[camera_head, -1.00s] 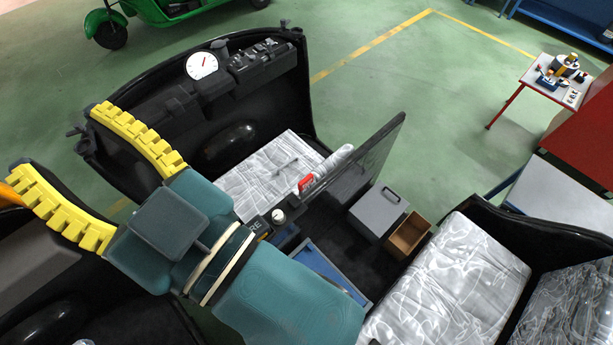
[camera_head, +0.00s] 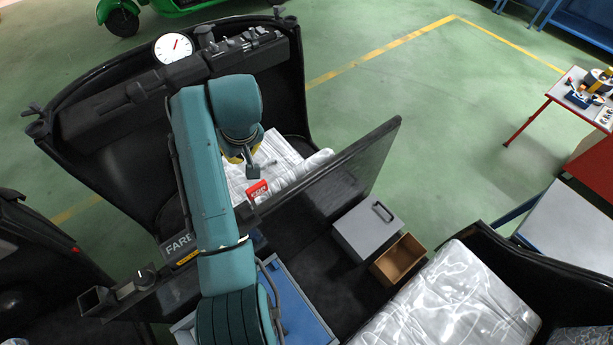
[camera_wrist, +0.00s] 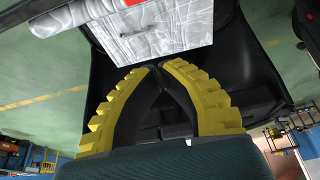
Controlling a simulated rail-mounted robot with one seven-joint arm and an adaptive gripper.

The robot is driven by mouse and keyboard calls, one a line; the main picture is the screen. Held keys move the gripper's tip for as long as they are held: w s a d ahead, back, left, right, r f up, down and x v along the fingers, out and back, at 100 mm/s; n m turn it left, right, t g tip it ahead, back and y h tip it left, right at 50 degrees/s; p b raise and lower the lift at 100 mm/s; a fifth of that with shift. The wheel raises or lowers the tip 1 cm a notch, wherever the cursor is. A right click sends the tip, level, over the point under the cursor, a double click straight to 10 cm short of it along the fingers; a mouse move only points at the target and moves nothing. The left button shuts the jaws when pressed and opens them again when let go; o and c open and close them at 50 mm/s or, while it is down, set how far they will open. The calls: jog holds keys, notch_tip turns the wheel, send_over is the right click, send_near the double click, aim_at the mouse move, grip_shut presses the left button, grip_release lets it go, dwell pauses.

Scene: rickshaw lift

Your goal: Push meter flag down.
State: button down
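The red meter flag (camera_head: 258,189) with white lettering stands up beside the windscreen panel in the head view. The meter's FARE plate (camera_head: 179,245) is partly hidden behind my arm. My gripper is mostly hidden in the head view, with a bit of yellow (camera_head: 240,157) below the wrist, behind and above the flag. In the wrist view my gripper (camera_wrist: 156,67) has its yellow fingers together at the tips, with nothing between them. I see no contact with the flag.
The dark windscreen panel (camera_head: 340,180) stands close to the flag. The white driver's seat (camera_head: 275,150) lies beyond it, and the dashboard with a round dial (camera_head: 173,48) is farther back. A grey box (camera_head: 367,229) and an open wooden box (camera_head: 398,259) sit on the floor.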

aim_at(259, 195)
jog(key=shift+s+f, duration=0.1)
jog(key=shift+f, duration=0.05)
jog(key=x, duration=1)
jog(key=shift+s+d+p, duration=1.15)
jog(key=shift+s+d, duration=0.25)
jog(key=shift+s, duration=0.15)
